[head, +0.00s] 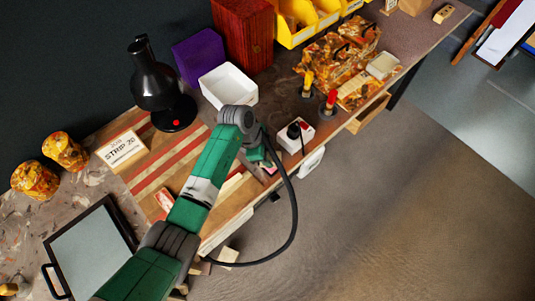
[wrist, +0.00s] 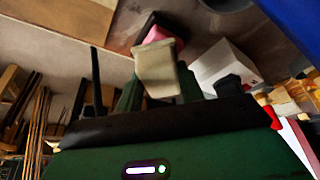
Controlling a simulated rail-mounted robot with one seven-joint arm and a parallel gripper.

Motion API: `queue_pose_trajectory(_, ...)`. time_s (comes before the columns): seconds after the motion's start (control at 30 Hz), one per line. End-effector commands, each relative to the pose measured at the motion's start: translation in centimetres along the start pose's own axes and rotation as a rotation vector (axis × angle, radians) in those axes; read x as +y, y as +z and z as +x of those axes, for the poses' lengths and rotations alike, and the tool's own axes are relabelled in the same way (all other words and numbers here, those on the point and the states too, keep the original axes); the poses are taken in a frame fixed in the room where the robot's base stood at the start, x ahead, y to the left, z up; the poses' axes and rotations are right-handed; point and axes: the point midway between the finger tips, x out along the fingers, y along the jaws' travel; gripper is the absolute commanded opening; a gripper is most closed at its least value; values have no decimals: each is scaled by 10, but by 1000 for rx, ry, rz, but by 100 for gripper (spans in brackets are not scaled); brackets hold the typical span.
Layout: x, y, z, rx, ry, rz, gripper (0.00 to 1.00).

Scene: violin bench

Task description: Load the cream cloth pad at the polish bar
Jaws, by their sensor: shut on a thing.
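My gripper (wrist: 160,88) is shut on the cream cloth pad (wrist: 156,66), a pale block that stands up between the fingers in the wrist view. Just beyond the pad's far end is a pink block (wrist: 158,34) with a dark edge, which looks like the polish bar. The pad overlaps it in the picture, and I cannot tell whether they touch. In the head view my gripper (head: 268,160) is low at the bench's front edge, mostly behind my arm. A bit of pink (head: 271,169) shows beside it. The pad cannot be made out there.
A white box with a black knob (head: 296,134) stands close right of my gripper. Red- and yellow-topped tools (head: 329,104) stand farther right. A white open bin (head: 229,86) and black lamp (head: 155,85) stand behind. The floor in front is mostly clear; a black cable loops over it.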

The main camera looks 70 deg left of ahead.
Motion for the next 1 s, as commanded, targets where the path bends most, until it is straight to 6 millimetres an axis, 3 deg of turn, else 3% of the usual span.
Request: queue_pose_trajectory(1.0,0,4,8,0,0,0,19)
